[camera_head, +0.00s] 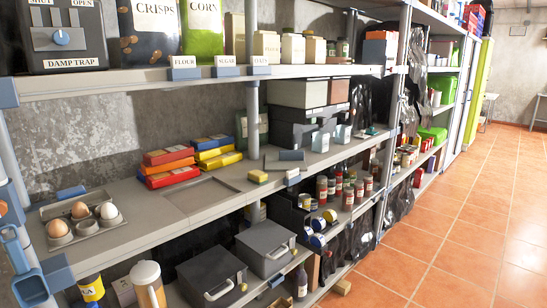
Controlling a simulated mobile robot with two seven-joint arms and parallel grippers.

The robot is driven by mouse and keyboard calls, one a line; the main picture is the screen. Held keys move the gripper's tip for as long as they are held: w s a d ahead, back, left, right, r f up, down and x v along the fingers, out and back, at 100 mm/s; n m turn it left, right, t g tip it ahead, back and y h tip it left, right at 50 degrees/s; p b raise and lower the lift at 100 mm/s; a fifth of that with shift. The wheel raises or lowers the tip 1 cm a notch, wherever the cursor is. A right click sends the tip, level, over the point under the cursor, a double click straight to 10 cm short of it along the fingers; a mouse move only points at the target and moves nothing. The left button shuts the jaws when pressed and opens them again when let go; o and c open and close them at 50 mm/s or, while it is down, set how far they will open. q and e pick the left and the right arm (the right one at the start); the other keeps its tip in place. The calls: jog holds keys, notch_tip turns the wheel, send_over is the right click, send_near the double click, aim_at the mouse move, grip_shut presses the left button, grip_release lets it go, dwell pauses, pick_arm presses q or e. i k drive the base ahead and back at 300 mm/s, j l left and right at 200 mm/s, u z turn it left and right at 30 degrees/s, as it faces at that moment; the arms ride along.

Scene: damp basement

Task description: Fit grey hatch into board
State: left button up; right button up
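A flat grey board (181,201) lies on the middle shelf, with a shallow rectangular recess showing in it. A flat grey piece with a darker block on top, which looks like the grey hatch (275,165), lies farther back along the same shelf. It is to the right of the board and apart from it. It is small in view, so its exact outline is hard to tell. Neither of my grippers can be made out.
An egg tray (88,226) stands left of the board. Red, blue and yellow packets (168,168) are stacked behind it. Dark boxes (302,128) stand behind the hatch. Tiled floor (450,235) is clear at right.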

aim_at(154, 218)
jog(key=i+l+u, duration=0.1)
jog(key=u, duration=0.25)
jog(key=i+l+u, duration=0.1)
jog(key=u, duration=0.25)
jog(key=l+u, duration=0.15)
jog(key=u, duration=0.15)
jog(key=i+l+u, duration=0.15)
jog(key=l, duration=0.15)
jog(key=i+l+u, duration=0.15)
jog(key=l+u, duration=0.15)
jog(key=l, duration=0.25)
jog(key=i+l, duration=0.1)
jog(key=l, duration=0.35)
jog(key=i+l+u, duration=0.15)
jog(key=l, duration=0.3)
jog(key=k, duration=0.05)
